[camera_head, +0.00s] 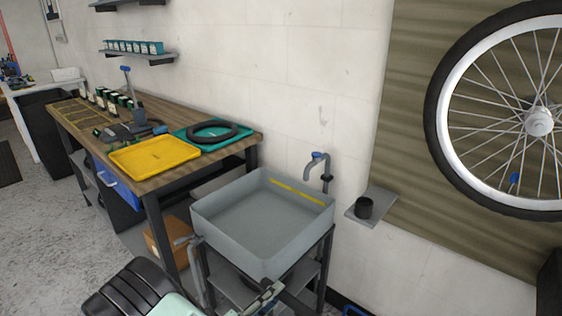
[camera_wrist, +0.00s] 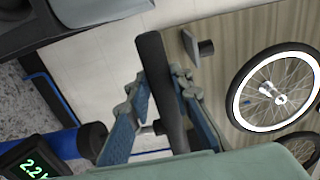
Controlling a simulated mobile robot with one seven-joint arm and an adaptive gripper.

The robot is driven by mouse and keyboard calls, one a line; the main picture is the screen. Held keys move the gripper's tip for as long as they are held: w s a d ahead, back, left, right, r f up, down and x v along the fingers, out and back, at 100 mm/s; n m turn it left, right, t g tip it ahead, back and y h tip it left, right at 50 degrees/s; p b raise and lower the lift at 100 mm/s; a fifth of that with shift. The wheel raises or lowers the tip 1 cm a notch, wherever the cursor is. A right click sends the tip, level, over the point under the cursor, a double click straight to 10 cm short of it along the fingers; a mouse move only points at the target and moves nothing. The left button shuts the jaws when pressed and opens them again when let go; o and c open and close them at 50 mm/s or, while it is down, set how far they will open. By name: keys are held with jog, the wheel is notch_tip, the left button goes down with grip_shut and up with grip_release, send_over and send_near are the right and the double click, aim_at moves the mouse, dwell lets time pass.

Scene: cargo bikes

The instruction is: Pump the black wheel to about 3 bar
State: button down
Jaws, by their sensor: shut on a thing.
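My gripper (camera_wrist: 165,105) is in the wrist view, its blue-padded fingers shut on a long black handle (camera_wrist: 152,62) that runs between them. A silver rod (camera_wrist: 148,129) shows behind the fingers. A dark display (camera_wrist: 35,168) with green digits reads about 2.2, its unit cut off at the lower left. A wheel with a pale rim and black tyre (camera_head: 540,122) hangs on the wooden wall panel; it also shows in the wrist view (camera_wrist: 280,98). A second, darker wheel (camera_wrist: 302,146) is partly visible below it, cut by the frame edge. I cannot see where any hose joins a wheel.
A grey basin (camera_head: 208,224) with a tap (camera_head: 318,166) stands against the wall. A small shelf (camera_head: 382,196) holds a black cup (camera_head: 364,208). A workbench (camera_head: 180,172) carries a yellow tray (camera_head: 155,158) and a teal tray (camera_head: 190,131) with a black ring. Grey floor shows at the left.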

notch_tip(320, 180, down, 7)
jog(key=b, duration=0.4)
notch_tip(320, 180, up, 27)
jog(key=p, duration=2.1)
jog(key=shift+f, duration=0.1)
notch_tip(320, 180, down, 27)
jog(key=b, duration=1.9)
notch_tip(320, 180, up, 27)
jog(key=p, duration=2)
